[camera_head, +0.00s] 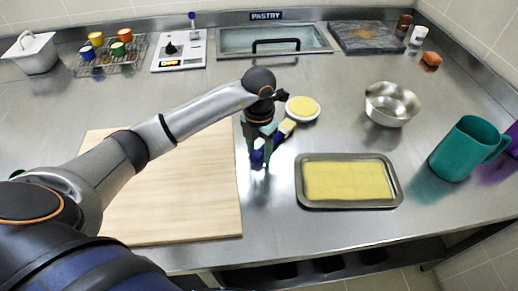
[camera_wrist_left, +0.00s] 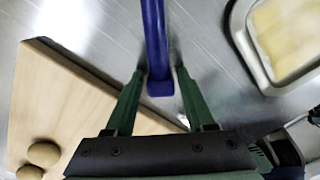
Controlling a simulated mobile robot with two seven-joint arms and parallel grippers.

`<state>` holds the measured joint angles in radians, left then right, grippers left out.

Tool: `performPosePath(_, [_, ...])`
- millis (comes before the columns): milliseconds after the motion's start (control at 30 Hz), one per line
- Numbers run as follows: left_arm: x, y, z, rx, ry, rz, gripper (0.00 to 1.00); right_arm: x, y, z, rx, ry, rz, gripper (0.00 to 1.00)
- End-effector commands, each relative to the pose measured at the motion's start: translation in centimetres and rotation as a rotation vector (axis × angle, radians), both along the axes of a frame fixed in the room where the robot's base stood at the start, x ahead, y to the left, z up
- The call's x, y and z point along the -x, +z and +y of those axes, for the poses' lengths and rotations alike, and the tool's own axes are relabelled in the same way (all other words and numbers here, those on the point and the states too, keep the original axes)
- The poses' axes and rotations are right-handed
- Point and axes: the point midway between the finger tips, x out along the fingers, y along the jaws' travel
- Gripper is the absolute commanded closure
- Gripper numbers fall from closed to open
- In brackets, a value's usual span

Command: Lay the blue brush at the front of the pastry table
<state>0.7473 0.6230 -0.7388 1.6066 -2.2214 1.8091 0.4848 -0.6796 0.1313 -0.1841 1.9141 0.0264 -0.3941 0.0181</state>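The blue brush (camera_wrist_left: 156,45) shows in the left wrist view as a dark blue handle between my left fingers. In the head view its pale yellow bristle end (camera_head: 288,127) points up and right, and my gripper partly hides the handle. My left gripper (camera_head: 263,160) is low over the pastry table (camera_head: 275,225), between the wooden board and the yellow-filled tray. In the wrist view its green fingers (camera_wrist_left: 159,72) stand on both sides of the handle, with a narrow gap showing at each side. My right gripper is out of view.
The wooden board (camera_head: 190,210) lies left, with round brown balls (camera_wrist_left: 43,153) on it in the wrist view. The metal tray (camera_head: 348,204) is close on the right. A round white dish (camera_head: 302,108), steel bowl (camera_head: 391,104) and teal jug (camera_head: 463,148) stand beyond. Bare steel lies in front.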

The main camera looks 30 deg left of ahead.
Motion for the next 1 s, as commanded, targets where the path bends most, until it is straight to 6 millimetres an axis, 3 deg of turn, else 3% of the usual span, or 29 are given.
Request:
performPosePath(133, [0.0, 0.0, 0.0, 0.000, 0.000, 0.000, 0.29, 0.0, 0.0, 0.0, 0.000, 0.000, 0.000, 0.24])
performPosePath(467, [-0.1, 0.7, 0.0, 0.001, 0.000, -0.003, 0.29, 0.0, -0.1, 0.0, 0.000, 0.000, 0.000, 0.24])
performPosePath(1000, [-0.1, 10.9, 0.1, -0.001, 0.000, -0.004, 0.29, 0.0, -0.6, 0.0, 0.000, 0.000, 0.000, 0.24])
